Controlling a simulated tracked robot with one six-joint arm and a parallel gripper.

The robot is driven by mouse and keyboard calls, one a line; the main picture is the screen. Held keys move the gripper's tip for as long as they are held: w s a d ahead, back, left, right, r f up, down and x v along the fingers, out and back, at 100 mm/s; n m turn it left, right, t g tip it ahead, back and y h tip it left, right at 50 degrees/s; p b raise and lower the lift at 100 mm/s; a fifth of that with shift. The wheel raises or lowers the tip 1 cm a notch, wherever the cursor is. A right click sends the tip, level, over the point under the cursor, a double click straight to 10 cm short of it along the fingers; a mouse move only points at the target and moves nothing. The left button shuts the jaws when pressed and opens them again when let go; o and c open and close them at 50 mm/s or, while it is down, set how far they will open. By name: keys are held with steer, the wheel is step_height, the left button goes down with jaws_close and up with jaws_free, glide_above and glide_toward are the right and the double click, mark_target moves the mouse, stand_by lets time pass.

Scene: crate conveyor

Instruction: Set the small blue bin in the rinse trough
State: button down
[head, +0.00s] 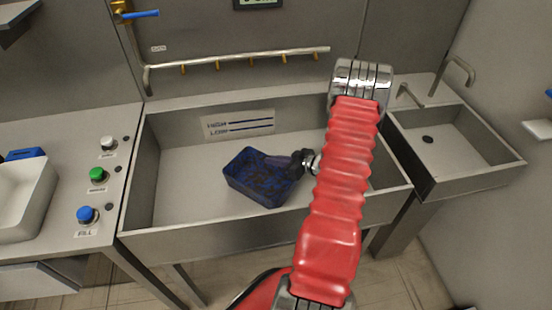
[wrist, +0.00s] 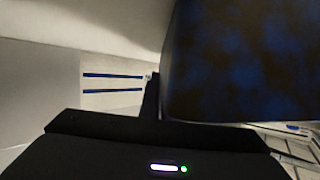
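The small blue bin (head: 262,185), dark and mottled, is inside the outline of the rinse trough (head: 180,243) in the head view, right of its middle. It looks slightly tilted, and I cannot tell whether its base touches the trough floor. My gripper (head: 292,162) is at the bin's right rim and appears shut on its wall. In the wrist view the bin (wrist: 245,60) fills the upper right, close against a dark finger of my gripper (wrist: 157,95). The other finger is not clearly seen.
A plate with HIGH and LOW lines (head: 238,124) is on the trough's back wall. A spray pipe (head: 240,57) runs above. A counter with buttons (head: 97,174) and a white tub (head: 22,205) stands left; a small sink (head: 450,150) is right. The trough's left part is clear.

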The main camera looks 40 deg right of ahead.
steer(key=c, duration=2)
jaws_free()
steer(key=shift+r, duration=0.1)
steer(key=v, duration=1.2)
steer(key=shift+w, duration=0.1)
